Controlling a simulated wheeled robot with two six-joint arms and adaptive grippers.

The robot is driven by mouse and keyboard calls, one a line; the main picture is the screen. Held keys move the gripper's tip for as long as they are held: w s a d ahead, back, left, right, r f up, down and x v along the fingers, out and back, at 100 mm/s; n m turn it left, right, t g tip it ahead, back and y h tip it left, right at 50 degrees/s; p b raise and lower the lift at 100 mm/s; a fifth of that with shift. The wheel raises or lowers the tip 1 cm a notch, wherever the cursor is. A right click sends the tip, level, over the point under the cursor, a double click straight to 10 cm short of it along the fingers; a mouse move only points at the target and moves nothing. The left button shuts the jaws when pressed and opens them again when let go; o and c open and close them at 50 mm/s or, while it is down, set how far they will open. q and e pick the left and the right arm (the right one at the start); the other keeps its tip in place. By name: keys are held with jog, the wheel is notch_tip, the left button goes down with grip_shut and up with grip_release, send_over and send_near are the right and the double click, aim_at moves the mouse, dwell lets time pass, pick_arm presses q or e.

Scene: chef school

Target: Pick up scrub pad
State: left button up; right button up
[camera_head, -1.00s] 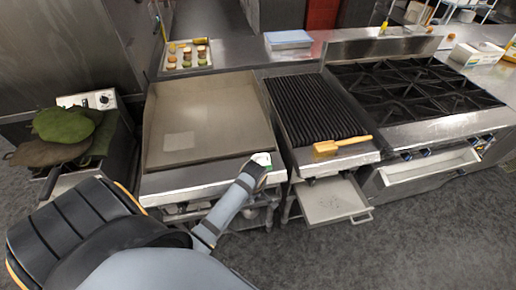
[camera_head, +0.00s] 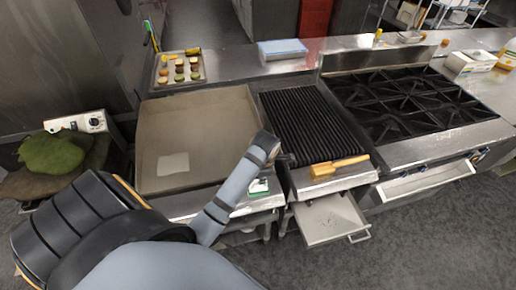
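A small green and white pad (camera_head: 259,186), which looks like the scrub pad, lies on the metal front ledge of the griddle (camera_head: 215,115), near its right end. My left arm comes in from the lower left, and its forearm passes just left of the pad. My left gripper (camera_head: 286,159) is only a small dark shape beyond the wrist, above and to the right of the pad, near the grill's front left edge. It looks apart from the pad. Its fingers cannot be made out. My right gripper is out of view.
A yellow-handled brush (camera_head: 339,167) lies on the front of the ribbed grill (camera_head: 310,120). Below it an open drawer (camera_head: 330,218) sticks out. A tray of food (camera_head: 180,68) stands behind the griddle. Green cloth-like items (camera_head: 52,152) lie at left.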

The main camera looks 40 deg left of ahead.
aim_at(258, 185)
pick_arm(q)
jog(key=shift+w+a+f, duration=0.1)
jog(key=shift+w+f, duration=0.05)
jog(key=shift+f, duration=0.35)
jog(key=shift+w+f, duration=0.15)
jog(key=shift+f, duration=0.05)
jog(key=shift+a+f+p, duration=0.3)
jog(key=shift+f+p, duration=0.25)
jog(key=shift+p, duration=0.05)
jog(key=f, duration=0.2)
jog(key=f+p, duration=0.1)
jog(key=shift+w+a, duration=0.1)
jog(key=shift+a, duration=0.15)
jog(key=shift+f, duration=0.3)
jog(key=shift+w+f, duration=0.15)
jog(key=shift+f, duration=0.1)
grip_shut()
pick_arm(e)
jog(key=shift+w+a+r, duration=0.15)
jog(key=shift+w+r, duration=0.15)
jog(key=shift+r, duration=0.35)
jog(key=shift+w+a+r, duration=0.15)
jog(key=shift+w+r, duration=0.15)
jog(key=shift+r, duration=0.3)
